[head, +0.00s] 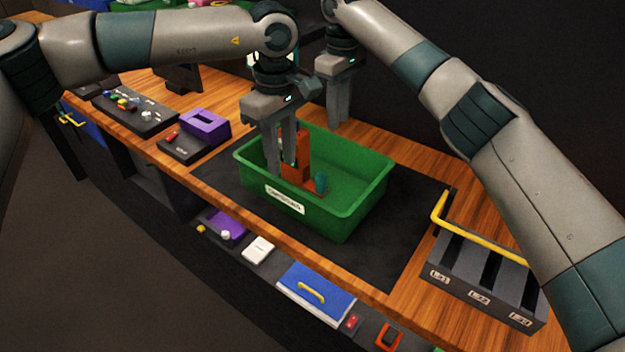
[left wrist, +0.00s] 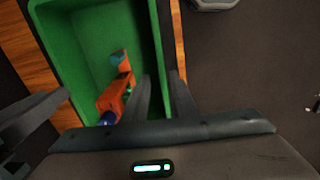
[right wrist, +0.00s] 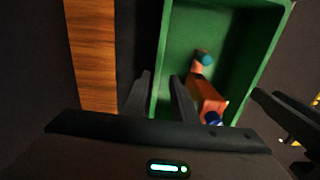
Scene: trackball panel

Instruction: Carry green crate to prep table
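The green crate (head: 363,197) sits upright on a black mat (head: 385,260) on the wooden table. It bears a white label on its near side. Inside it is an orange object (head: 298,170) and a small teal piece (head: 320,182). My left gripper (head: 278,174) points down at the crate's near side; in the left wrist view its parted fingers straddle a crate wall (left wrist: 150,45). My right gripper (head: 339,122) points down at the far side; its parted fingers straddle the opposite wall (right wrist: 163,60). Contact with the walls is unclear. I cannot tell which surface is the prep table.
A grey slotted rack (head: 485,275) with a yellow bar stands right of the mat. A purple device (head: 205,125) and a button panel (head: 135,110) stand to the left. Below the front edge are a blue panel with a yellow handle (head: 312,292) and small switches. Bare mat lies around the crate.

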